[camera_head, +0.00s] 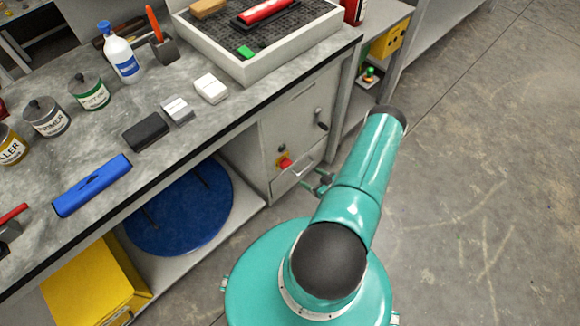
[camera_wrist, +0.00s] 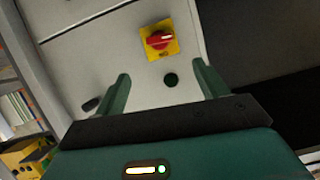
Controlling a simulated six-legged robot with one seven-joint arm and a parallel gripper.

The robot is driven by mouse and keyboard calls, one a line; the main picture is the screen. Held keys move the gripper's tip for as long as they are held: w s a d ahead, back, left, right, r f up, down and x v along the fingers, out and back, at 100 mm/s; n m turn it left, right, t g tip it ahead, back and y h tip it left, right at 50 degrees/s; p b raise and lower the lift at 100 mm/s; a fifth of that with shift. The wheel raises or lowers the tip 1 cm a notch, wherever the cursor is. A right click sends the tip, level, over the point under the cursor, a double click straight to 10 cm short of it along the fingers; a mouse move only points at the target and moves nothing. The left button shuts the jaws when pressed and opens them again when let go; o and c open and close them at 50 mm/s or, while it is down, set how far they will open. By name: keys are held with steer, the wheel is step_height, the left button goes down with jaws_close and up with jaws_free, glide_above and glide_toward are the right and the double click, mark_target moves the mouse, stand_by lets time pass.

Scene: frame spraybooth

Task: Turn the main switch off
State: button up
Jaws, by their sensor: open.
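The main switch (camera_head: 284,163) is a red rotary knob on a yellow square plate, on the grey cabinet front under the bench. In the wrist view the switch (camera_wrist: 159,40) is at the top centre, its red handle lying nearly sideways with a pale mark on it. My gripper (camera_head: 322,183) is in front of the cabinet, to the right of and slightly below the switch in the head view. In the wrist view my gripper (camera_wrist: 162,80) is open and empty, its two green fingers spread wide. The switch lies beyond the fingertips, apart from them.
A black handle (camera_head: 321,120) juts from the cabinet (camera_head: 300,110). The workbench (camera_head: 225,125) overhangs, carrying tins, a bottle and a tray. A blue disc (camera_head: 180,210) lies on the lower shelf. Floor at right is clear.

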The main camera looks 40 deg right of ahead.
mark_target(288, 165)
steer(key=x, duration=1.3)
steer(key=shift+w+f, duration=0.15)
steer(key=shift+w, duration=0.15)
steer(key=c, duration=1)
